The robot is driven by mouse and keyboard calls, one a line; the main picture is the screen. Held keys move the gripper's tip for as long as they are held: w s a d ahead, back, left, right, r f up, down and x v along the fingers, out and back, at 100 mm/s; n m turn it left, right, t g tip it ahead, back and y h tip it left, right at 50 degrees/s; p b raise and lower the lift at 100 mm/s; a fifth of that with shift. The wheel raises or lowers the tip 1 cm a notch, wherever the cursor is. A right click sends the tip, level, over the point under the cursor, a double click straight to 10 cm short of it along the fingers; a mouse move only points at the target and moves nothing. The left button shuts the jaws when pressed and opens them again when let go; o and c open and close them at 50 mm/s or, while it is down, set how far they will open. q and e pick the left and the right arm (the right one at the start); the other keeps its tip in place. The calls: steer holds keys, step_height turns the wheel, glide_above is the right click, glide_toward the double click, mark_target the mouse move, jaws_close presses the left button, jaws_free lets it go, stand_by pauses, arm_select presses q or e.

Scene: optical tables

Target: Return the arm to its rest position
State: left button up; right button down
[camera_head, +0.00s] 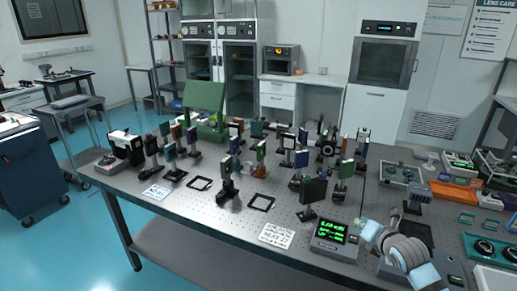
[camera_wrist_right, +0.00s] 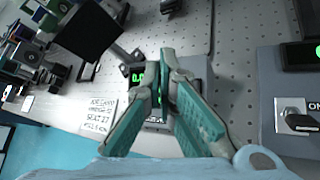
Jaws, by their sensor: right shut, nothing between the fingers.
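My right gripper (camera_head: 371,231) hangs over the front right of the optical table (camera_head: 215,225), just right of a small meter (camera_head: 331,234) with a green display. In the right wrist view my right gripper (camera_wrist_right: 165,75) has its two teal-padded fingers together at the tips, with nothing between them. Its fingers hide much of the meter (camera_wrist_right: 138,75) behind them. My left gripper does not show in either view.
Many posts with optics stand across the table's middle. A dark square plate (camera_head: 313,190) stands behind the meter, and a white note (camera_head: 276,235) lies left of it. In the wrist view, a grey box with a key switch (camera_wrist_right: 298,118) stands at right.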

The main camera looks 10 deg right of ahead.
steer(key=s+a+f+m, duration=0.2)
steer(key=a+f, duration=0.1)
steer(key=s+a+f+m+g, duration=0.1)
steer(key=f, duration=0.1)
steer(key=shift+s+a+y, duration=0.15)
steer(key=shift+s+y, duration=0.15)
steer(key=shift+s, duration=0.05)
steer(key=s+a+f+m+g, duration=0.3)
steer(key=s+a+f+m, duration=0.35)
steer(key=s, duration=0.25)
steer(key=s+a+f+m+g, duration=0.15)
steer(key=s+a+m, duration=0.25)
steer(key=s+m, duration=0.6)
steer(key=s+a+m+g, duration=0.3)
steer(key=s+m, duration=0.5)
steer(key=s, duration=0.4)
step_height(320, 180, down, 18)
steer(key=d+g, duration=0.1)
steer(key=d, duration=0.1)
steer(key=s+f+g, duration=0.1)
steer(key=s+f, duration=1.3)
steer(key=shift+s+d+f+y, duration=0.15)
steer(key=shift+s+f+y, duration=0.15)
steer(key=shift+f, duration=0.05)
steer(key=shift+g, duration=0.25)
